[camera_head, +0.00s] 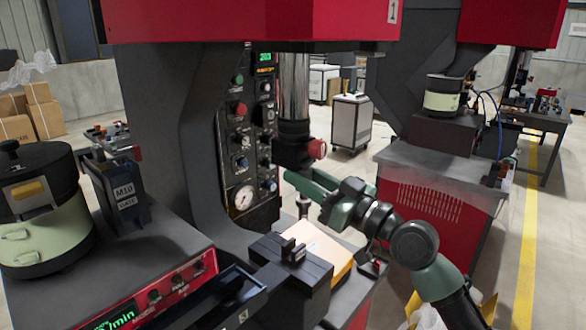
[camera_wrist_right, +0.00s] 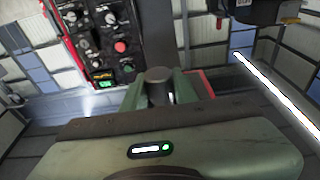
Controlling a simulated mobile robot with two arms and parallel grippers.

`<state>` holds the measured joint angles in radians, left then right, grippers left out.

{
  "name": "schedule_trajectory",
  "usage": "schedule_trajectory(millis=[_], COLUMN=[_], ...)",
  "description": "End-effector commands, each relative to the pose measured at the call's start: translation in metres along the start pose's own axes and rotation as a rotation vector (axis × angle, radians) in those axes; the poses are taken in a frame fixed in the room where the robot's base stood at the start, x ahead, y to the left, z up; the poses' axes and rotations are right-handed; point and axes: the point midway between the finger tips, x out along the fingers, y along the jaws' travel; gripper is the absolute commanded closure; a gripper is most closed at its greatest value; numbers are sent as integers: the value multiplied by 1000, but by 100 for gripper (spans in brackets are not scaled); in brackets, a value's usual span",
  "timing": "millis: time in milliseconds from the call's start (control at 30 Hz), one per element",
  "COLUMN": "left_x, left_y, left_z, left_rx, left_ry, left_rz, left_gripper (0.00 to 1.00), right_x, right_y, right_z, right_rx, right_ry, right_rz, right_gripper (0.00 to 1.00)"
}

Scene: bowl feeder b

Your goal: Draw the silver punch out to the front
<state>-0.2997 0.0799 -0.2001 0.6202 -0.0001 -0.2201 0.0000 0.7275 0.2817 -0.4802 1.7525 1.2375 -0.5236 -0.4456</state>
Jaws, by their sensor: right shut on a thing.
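The press ram is a silver column (camera_head: 294,88) with a dark holder (camera_head: 292,140) at its lower end and a red knob (camera_head: 317,149) on the holder's right side. My right gripper (camera_head: 301,181) reaches in from the right just below this holder, its green fingers pointing left. In the right wrist view, the fingers are closed on an upright round piece, the punch (camera_wrist_right: 158,88); its top looks dark grey and a bright patch shows lower down. In the head view the fingers hide most of it. A small metal post (camera_head: 303,206) shows just below the fingers. My left gripper is not in view.
The control panel (camera_head: 247,140) is left of the ram. A bowl feeder (camera_head: 45,225) stands at the left. A second red press station (camera_head: 435,185) stands behind my right arm.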

Motion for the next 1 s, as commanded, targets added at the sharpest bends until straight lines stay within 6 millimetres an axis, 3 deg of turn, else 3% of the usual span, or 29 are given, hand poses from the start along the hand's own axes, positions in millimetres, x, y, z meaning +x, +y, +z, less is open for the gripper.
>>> schedule_trajectory(millis=[1000], left_x=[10], left_y=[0], left_z=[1], left_rx=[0], left_ry=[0], left_rz=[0], left_gripper=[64], right_x=[-41], right_y=[0], right_z=[-8], right_rx=[-1], right_ry=[1], right_rz=[1], right_gripper=[100])
